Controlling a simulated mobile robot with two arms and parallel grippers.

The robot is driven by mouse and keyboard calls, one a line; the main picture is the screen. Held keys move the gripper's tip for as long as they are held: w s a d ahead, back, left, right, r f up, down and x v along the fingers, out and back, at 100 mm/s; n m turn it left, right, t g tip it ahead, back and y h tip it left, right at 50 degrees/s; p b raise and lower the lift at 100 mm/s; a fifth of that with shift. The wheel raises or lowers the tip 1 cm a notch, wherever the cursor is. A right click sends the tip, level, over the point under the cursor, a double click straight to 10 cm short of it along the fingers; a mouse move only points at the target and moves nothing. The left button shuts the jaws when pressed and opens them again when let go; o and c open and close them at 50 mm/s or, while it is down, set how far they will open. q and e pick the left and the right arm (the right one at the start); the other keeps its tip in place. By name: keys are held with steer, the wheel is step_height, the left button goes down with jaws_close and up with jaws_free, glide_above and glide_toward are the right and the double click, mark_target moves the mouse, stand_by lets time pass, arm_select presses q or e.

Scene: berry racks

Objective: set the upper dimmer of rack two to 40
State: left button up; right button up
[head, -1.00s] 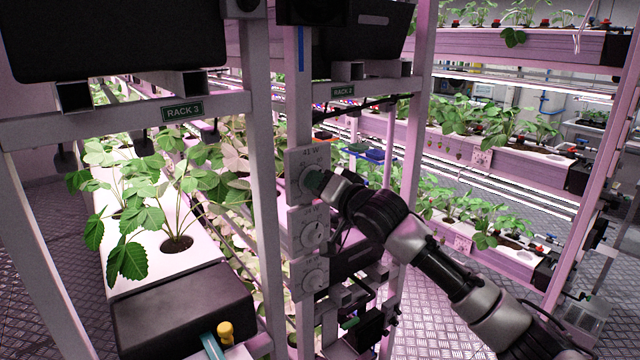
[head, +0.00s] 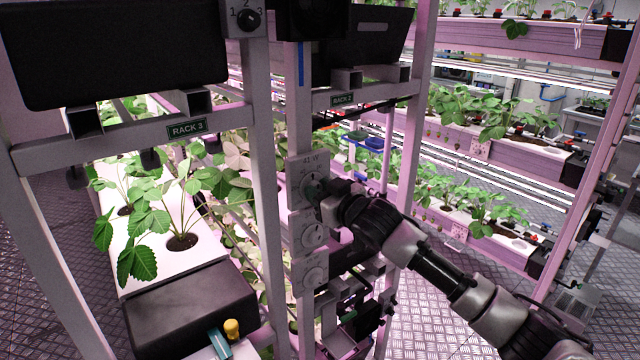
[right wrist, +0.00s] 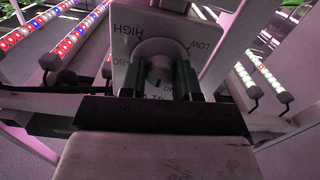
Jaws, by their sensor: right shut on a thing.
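The rack two post carries a column of grey dial plates under the RACK 2 label (head: 343,99). The top plate (head: 297,168) has a small readout that looks like 41 W and a round dial, the upper dimmer. My right gripper (head: 320,188) is at this dial and covers part of it. In the right wrist view, the two dark fingers of my right gripper (right wrist: 160,80) sit either side of the light grey knob (right wrist: 158,66) and are shut on it. HIGH, LOW and 80 show upside down around the knob. My left gripper is not in view.
Two more dials, a middle one (head: 311,235) and a lower one (head: 314,276), sit below on the same post. Rack three (head: 187,128) with strawberry plants stands at the left. Planted shelves (head: 480,145) stand at the right, with open metal floor (head: 430,320) before them.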

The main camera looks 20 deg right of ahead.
steer(key=n+p, duration=0.2)
steer(key=n, duration=0.3)
steer(key=shift+n, duration=0.3)
stand_by(0.4)
steer(key=o, duration=0.9)
steer(key=b+v, duration=0.3)
steer(key=v, duration=0.7)
steer(key=shift+s+d, duration=0.1)
steer(key=shift+s, duration=0.3)
